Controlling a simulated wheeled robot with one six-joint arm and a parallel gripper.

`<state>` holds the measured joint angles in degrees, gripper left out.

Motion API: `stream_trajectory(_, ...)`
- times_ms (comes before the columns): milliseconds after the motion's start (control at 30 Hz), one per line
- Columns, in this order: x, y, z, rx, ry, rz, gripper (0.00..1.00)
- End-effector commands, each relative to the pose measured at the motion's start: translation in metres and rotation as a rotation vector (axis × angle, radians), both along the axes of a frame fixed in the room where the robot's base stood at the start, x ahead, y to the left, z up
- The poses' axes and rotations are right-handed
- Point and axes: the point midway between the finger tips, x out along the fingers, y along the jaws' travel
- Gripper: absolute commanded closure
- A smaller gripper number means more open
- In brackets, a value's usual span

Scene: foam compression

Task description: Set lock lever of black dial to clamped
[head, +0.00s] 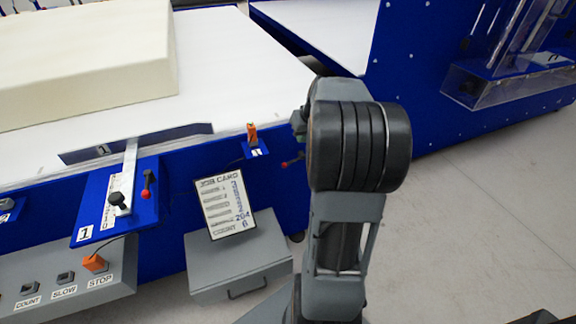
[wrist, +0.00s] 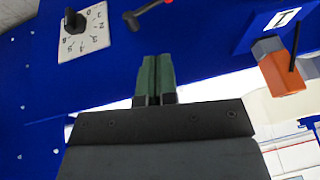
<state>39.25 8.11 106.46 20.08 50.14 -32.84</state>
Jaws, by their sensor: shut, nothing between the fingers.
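In the wrist view a black dial (wrist: 75,22) sits on a white plate with numbers, on a blue panel at the upper left. A lever (wrist: 148,9) with a red end lies to the dial's right, cut by the top edge. My gripper (wrist: 153,60) is shut and empty. Its green fingertips point toward the panel, below and right of the dial and apart from the lever in the picture. In the head view a red-ended lever (head: 292,161) shows beside my arm. My gripper (head: 298,122) is mostly hidden behind the arm, and I cannot make out the dial there.
An orange block (wrist: 282,68) is right of my gripper; it also shows in the head view (head: 252,133). A foam block (head: 90,60) lies on the white table. A job card (head: 225,207) stands on a grey box. Clear floor (head: 470,230) lies to the right.

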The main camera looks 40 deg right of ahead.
Motion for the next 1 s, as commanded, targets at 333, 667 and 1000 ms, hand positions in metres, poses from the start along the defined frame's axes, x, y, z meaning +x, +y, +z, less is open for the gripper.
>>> stream_trajectory(333, 0.001, 0.001, -0.003, 0.001, 0.002, 0.001, 1.00)
stream_trajectory(667, 0.019, 0.003, -0.050, 0.004, 0.005, 0.002, 1.00)
stream_trajectory(1000, 0.041, 0.007, -0.104, 0.002, 0.003, 0.002, 1.00)
